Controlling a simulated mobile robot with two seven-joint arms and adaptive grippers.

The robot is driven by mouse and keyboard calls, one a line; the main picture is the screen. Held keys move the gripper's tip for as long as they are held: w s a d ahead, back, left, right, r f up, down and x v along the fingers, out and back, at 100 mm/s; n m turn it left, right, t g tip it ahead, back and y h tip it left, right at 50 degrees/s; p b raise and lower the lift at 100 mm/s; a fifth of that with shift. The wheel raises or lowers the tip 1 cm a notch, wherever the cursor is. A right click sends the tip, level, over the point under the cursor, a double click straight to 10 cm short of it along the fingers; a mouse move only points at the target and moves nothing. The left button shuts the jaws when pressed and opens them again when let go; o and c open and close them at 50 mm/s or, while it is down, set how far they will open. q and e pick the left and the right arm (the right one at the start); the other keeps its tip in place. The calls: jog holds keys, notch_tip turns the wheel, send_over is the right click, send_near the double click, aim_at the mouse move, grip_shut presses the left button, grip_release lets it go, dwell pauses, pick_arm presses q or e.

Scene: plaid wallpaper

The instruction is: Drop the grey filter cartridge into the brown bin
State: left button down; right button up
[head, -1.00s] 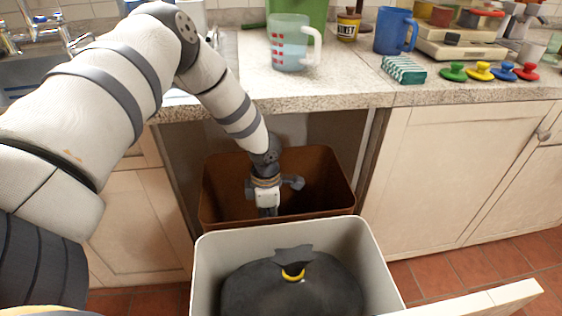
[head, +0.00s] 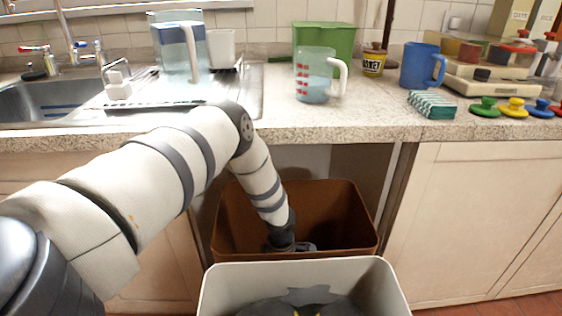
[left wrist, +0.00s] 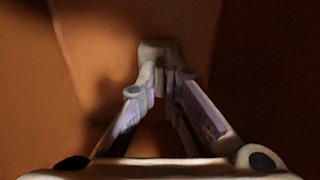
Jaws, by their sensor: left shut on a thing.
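The brown bin (head: 345,222) stands open under the counter, behind a white bin. My left arm reaches down into it. My left gripper (head: 292,247) is mostly hidden inside the brown bin behind the white bin's rim. In the left wrist view my left gripper (left wrist: 162,72) has its fingers drawn together at the tips, with the brown bin's walls (left wrist: 250,60) all around. It is shut on a small pale grey thing (left wrist: 158,47), which appears to be the filter cartridge; the dim light hides its details. My right gripper is not in view.
The white bin (head: 225,272) holds a dark bag, directly in front of the brown bin. The counter edge (head: 330,131) runs above. A measuring jug (head: 314,75), blue mug (head: 418,66), green container (head: 335,40) and scales stand on the counter; a sink is at left.

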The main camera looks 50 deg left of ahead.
pick_arm(q)
jog(key=shift+f, duration=0.45)
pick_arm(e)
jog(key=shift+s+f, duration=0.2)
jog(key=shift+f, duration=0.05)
pick_arm(q)
jog(key=c, duration=1.8)
grip_release()
jog(key=shift+r, duration=0.1)
notch_tip(320, 180, up, 13)
jog(key=p, duration=0.3)
jog(key=shift+r, duration=0.1)
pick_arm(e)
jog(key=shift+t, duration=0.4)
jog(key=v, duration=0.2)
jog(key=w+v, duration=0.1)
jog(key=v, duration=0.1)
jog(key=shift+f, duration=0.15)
